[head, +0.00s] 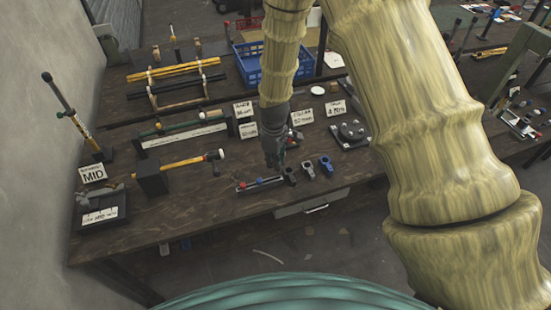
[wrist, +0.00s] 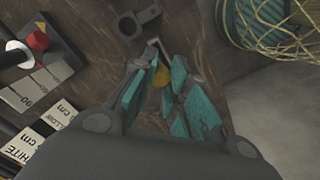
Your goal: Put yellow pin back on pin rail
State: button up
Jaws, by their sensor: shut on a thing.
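My gripper (head: 273,160) hangs over the front of the workbench in the head view. In the wrist view its teal-padded fingers (wrist: 168,72) are closed around a small yellow thing, which looks like the yellow pin (wrist: 162,77). Most of the pin is hidden by the fingers, and I cannot make it out in the head view. A low dark rail with a red and a blue piece (head: 258,183), which looks like the pin rail, lies on the bench just below and left of my gripper. I cannot tell whether the pin touches anything.
A black block (head: 290,176), a grey block (head: 308,170) and a blue block (head: 326,166) stand right of the rail. A yellow-handled hammer (head: 190,163) lies to the left. Label cards (head: 303,117) and a blue crate (head: 250,65) stand behind. The bench's front edge is close.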

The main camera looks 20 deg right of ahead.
jog(key=shift+f+b, duration=0.65)
jog(key=shift+f, duration=0.95)
jog(key=shift+f+b, duration=0.8)
jog(key=shift+f, duration=1.2)
dwell(1.2)
jog(key=o, duration=0.8)
jog(key=shift+o, duration=0.2)
jog(key=shift+r, duration=0.1)
notch_tip(320, 180, up, 12)
jog(key=shift+w+a+f, duration=0.1)
jog(key=shift+a, duration=0.05)
dwell(0.4)
